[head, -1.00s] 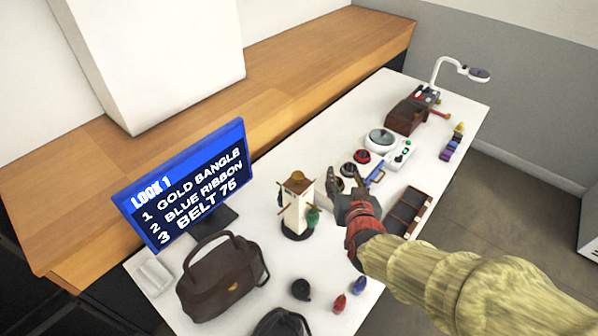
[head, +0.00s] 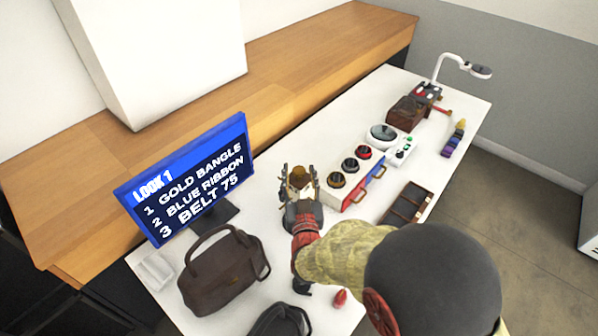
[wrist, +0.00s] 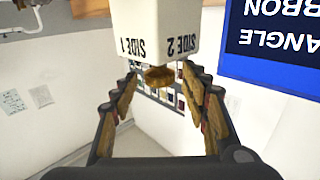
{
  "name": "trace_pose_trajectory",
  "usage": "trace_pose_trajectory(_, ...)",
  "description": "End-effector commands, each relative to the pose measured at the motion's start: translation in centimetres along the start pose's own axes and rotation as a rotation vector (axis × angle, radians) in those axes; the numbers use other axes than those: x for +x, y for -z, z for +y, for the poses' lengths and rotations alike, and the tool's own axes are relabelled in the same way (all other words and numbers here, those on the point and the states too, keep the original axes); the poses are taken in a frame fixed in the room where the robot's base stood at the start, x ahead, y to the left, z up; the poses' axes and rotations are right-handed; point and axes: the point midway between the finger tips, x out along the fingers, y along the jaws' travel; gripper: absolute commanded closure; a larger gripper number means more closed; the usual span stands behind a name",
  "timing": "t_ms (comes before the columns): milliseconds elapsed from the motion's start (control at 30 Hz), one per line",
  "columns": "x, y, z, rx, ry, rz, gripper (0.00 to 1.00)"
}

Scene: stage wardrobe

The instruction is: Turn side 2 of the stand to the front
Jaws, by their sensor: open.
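The stand is a white post with a brown-gold top knob. In the head view the knob (head: 298,178) shows between my fingers and my gripper hides most of the post. In the wrist view the white post (wrist: 150,22) hangs down from the top edge, upside down, with the labels SIDE 1 at left and SIDE 2 at right near its end. The knob (wrist: 160,77) sticks out beyond them. My gripper (head: 299,172) is open, with one finger on each side of the knob. I see no clear contact.
A LOOK 1 screen (head: 195,180) stands left of the stand and a brown bag (head: 222,275) in front of it.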

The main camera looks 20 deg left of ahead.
Motion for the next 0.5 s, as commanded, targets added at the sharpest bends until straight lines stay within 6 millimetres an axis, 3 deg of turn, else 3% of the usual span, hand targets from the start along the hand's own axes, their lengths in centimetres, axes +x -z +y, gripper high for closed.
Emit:
trace_pose_trajectory(200,1.6,-0.1,0.1,-0.001,0.0,0.0,0.55)
trace_pose_trajectory(500,1.7,0.0,0.0,-0.001,0.0,0.0,0.56)
